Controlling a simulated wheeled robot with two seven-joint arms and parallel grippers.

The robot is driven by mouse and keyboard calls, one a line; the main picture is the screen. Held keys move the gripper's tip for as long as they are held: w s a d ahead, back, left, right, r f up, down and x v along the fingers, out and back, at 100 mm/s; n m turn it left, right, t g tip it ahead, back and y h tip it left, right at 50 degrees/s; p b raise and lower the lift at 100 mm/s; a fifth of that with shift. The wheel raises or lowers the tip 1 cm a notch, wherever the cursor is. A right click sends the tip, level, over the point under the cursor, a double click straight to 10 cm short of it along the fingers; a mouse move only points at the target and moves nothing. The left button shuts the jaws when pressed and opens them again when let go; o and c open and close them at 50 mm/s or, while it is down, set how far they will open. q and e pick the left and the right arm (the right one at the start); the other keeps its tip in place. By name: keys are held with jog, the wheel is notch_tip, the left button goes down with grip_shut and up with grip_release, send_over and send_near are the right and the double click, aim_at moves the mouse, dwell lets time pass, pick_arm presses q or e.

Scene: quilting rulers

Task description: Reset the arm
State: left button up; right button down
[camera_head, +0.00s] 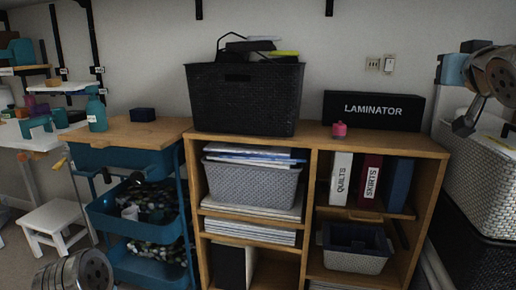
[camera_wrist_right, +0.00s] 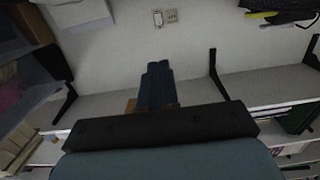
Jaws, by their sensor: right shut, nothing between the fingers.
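My right gripper (camera_wrist_right: 158,84) shows in the right wrist view. Its two dark blue fingers lie together with nothing between them. They point towards a pale wall with a switch plate, clear of any object. In the head view my right arm comes in at the upper right edge, raised in front of the white basket. A rounded grey link of my left arm shows at the bottom left. My left gripper itself is not in view.
A wooden shelf unit (camera_head: 308,150) holds a black basket (camera_head: 245,100), a laminator box (camera_head: 373,111), binders and grey bins. A teal cart (camera_head: 120,157) stands left of it, with a white stool (camera_head: 52,216) further left. A white woven basket (camera_head: 482,170) is at the right.

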jog(key=w+a+f+n+g+y+p, duration=0.15)
jog(key=w+a+f, duration=0.35)
jog(key=f, duration=0.6)
jog(key=w+a+f+n+g+y+p, duration=0.1)
jog(key=w+a+f+g+y, duration=0.25)
jog(key=f, duration=0.75)
jog(key=w+a+f+n+g+y+p, duration=0.15)
jog(key=w+a+f, duration=0.4)
jog(key=f, duration=0.55)
jog(key=s+a+f+g+p, duration=0.1)
jog(key=s+a+f+g, duration=0.15)
jog(key=f, duration=0.75)
jog(key=s+a+f+g, duration=0.1)
jog(key=s+a+f, duration=0.2)
jog(key=f, duration=0.8)
jog(key=s+a+f+m+g+p, duration=0.1)
jog(key=s+f+g, duration=0.1)
jog(key=s+f, duration=0.4)
jog(key=s+a+f+m+g+y+p, duration=0.1)
jog(key=s+a+f+g, duration=0.1)
jog(key=s+f, duration=0.5)
jog(key=s+a+f+m+g+p, duration=0.1)
jog(key=s+f, duration=0.6)
jog(key=s, duration=0.8)
jog(key=shift+s+a+g, duration=0.15)
jog(key=shift+s+g, duration=0.25)
jog(key=shift+g, duration=0.1)
